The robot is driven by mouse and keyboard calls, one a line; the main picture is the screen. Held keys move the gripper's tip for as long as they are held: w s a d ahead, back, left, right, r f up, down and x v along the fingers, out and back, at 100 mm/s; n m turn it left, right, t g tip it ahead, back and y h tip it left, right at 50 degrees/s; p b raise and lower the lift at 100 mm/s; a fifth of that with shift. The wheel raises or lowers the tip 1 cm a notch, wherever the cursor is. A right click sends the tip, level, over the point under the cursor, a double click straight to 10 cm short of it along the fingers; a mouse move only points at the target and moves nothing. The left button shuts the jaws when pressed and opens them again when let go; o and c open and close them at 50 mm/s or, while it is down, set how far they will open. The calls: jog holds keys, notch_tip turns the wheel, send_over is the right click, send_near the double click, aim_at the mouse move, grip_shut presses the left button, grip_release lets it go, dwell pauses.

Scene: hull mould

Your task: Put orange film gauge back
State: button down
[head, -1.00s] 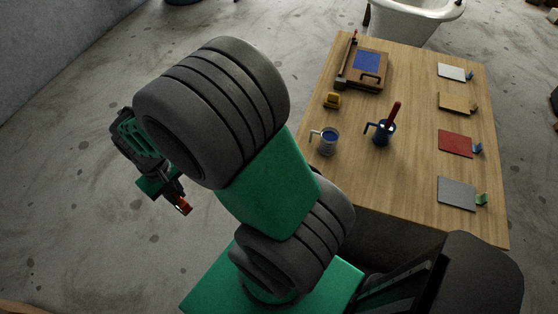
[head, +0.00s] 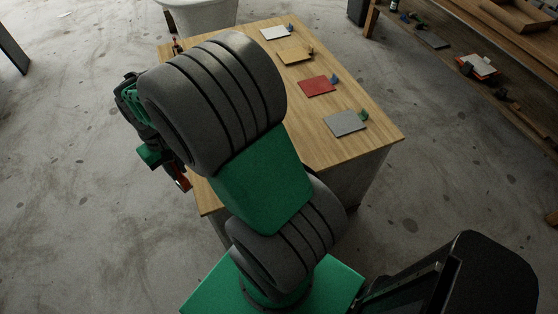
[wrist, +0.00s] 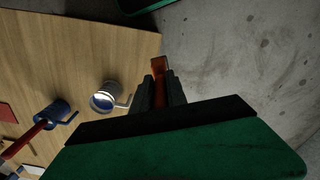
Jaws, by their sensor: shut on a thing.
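My gripper (wrist: 160,92) is shut on the orange film gauge (wrist: 160,66), which sticks up between the two dark fingers in the wrist view. In the head view my gripper (head: 181,178) hangs at the left of my arm, with a small orange-red bit of the gauge (head: 186,186) at its tip. The wrist view shows it over the edge of the wooden table (wrist: 108,40), with floor on the other side. How high it is above the table I cannot tell. Much of the table's left part is hidden by my arm in the head view.
A metal cup (wrist: 105,97) stands close left of my gripper. A blue mug (wrist: 58,110) with a red-handled tool is farther left. Several coloured panels, one red (head: 317,86), lie along the table. A wooden shelf unit (head: 480,45) stands at the right; floor between is clear.

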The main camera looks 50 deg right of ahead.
jog(key=d+r+m+b, duration=0.15)
jog(key=d+b, duration=0.35)
jog(key=d, duration=0.8)
jog(key=d+r+m+b, duration=0.1)
jog(key=d+m+b, duration=0.35)
jog(key=d, duration=0.75)
jog(key=s+d+f, duration=0.2)
jog(key=s+f, duration=0.4)
jog(key=s+d+f+n, duration=0.1)
jog(key=s+d+f, duration=0.2)
jog(key=s+f, duration=0.3)
jog(key=shift+d+f, duration=0.15)
jog(key=shift+d, duration=0.15)
jog(key=shift+s+f, duration=0.1)
jog(key=c, duration=1.3)
grip_release()
